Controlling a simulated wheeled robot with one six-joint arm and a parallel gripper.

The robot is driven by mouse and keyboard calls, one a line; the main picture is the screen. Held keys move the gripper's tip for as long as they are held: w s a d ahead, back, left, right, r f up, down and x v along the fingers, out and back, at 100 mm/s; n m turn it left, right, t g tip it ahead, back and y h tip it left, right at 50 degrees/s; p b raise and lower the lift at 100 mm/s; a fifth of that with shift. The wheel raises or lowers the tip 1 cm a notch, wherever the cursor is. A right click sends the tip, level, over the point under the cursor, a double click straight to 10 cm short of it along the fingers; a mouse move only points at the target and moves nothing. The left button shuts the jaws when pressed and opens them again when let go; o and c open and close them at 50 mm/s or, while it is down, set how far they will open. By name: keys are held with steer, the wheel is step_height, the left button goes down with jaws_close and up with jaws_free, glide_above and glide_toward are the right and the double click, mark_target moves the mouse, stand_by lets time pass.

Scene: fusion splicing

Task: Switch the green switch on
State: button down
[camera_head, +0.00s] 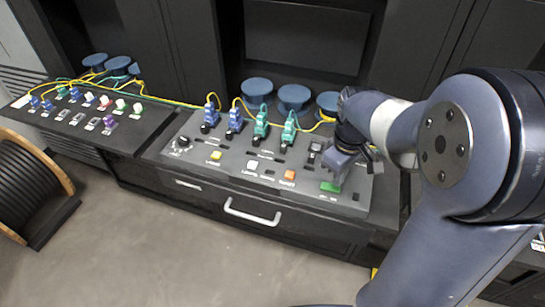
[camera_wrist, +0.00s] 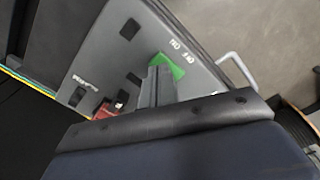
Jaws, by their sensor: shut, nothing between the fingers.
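The green switch (camera_head: 330,187) is a small green rectangle near the right front corner of the grey panel (camera_head: 228,168). It also shows in the wrist view as a green block (camera_wrist: 169,66), partly covered by my fingers. My gripper (camera_head: 341,178) is shut and empty, with its fingertips just above or at the switch. In the wrist view the closed fingers (camera_wrist: 160,78) reach toward the switch's edge. I cannot tell whether they touch it. Small white lettering (camera_wrist: 182,50) lies beside the switch.
The panel also carries an orange button (camera_head: 289,175), a white button (camera_head: 252,165), a yellow button (camera_head: 215,155) and a black knob (camera_head: 183,141). Blue and green connectors with cables stand behind. A drawer handle (camera_head: 252,213) sits below. The floor in front is clear.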

steer(key=shift+f+b, duration=0.7)
steer(key=shift+f, duration=0.3)
stand_by(0.9)
steer(key=shift+r, duration=0.15)
step_height(320, 180, up, 7)
steer(key=p, duration=0.6)
steer(key=shift+f, duration=0.25)
